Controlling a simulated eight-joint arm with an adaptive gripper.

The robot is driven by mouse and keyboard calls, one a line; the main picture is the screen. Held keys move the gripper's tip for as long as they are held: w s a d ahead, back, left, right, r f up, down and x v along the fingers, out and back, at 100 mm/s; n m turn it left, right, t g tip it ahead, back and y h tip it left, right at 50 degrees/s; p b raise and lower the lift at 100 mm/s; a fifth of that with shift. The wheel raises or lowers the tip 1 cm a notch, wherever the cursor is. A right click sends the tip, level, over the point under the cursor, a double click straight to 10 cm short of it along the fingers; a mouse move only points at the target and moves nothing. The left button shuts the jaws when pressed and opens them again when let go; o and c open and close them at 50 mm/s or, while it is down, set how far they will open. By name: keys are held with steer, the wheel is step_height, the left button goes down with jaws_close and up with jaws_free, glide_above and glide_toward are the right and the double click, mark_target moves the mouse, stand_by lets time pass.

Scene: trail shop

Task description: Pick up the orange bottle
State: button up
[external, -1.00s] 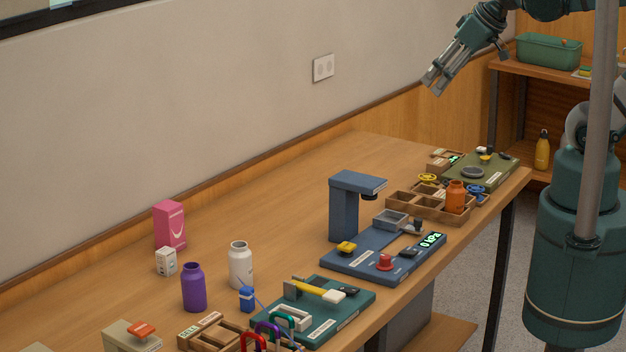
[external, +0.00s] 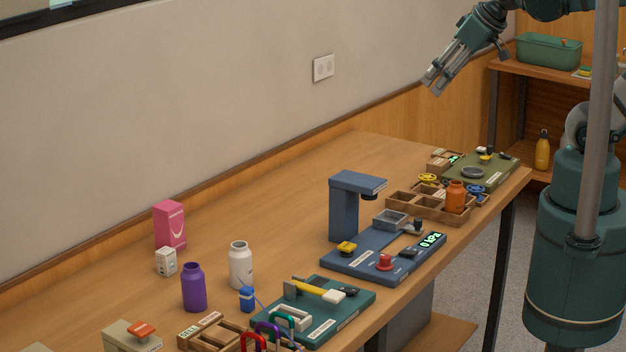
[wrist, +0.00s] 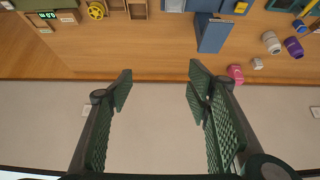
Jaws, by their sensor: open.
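The orange bottle (external: 456,197) stands upright at the right end of the table, at the front right of a wooden compartment tray (external: 403,200). I cannot tell whether it is in a compartment or just beside it. My gripper (external: 431,87) is open and empty, high above the far right part of the table, well apart from the bottle. In the wrist view my gripper (wrist: 158,80) shows two spread green fingers with nothing between them. The orange bottle is not visible in the wrist view.
A blue press-like stand (external: 346,207) rises left of the tray. A green board (external: 482,170) lies beyond it. A white bottle (external: 240,266), purple bottle (external: 194,288) and pink box (external: 169,226) stand further left. The table's back middle is clear.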

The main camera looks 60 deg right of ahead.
steer(key=m+g+b, duration=0.6)
steer(key=m+g, duration=0.1)
steer(key=m, duration=0.8)
glide_above(456, 182)
steer(key=f, duration=2.4)
steer(key=shift+w+a, duration=0.25)
steer(key=shift+s+d+f+m+b, duration=0.1)
steer(key=shift+s+f+m+b, duration=0.1)
steer(key=shift+f, duration=0.2)
steer(key=shift+s+d+f+m+b, duration=0.1)
steer(key=shift+f+m, duration=0.1)
steer(key=shift+f, duration=0.15)
steer(key=shift+f, duration=0.1)
steer(key=shift+f+b, duration=0.3)
steer(key=shift+f, duration=0.85)
steer(key=shift+f, duration=0.1)
steer(key=shift+a+f+b, duration=0.1)
steer(key=shift+f+b, duration=0.45)
steer(key=shift+f, duration=1.95)
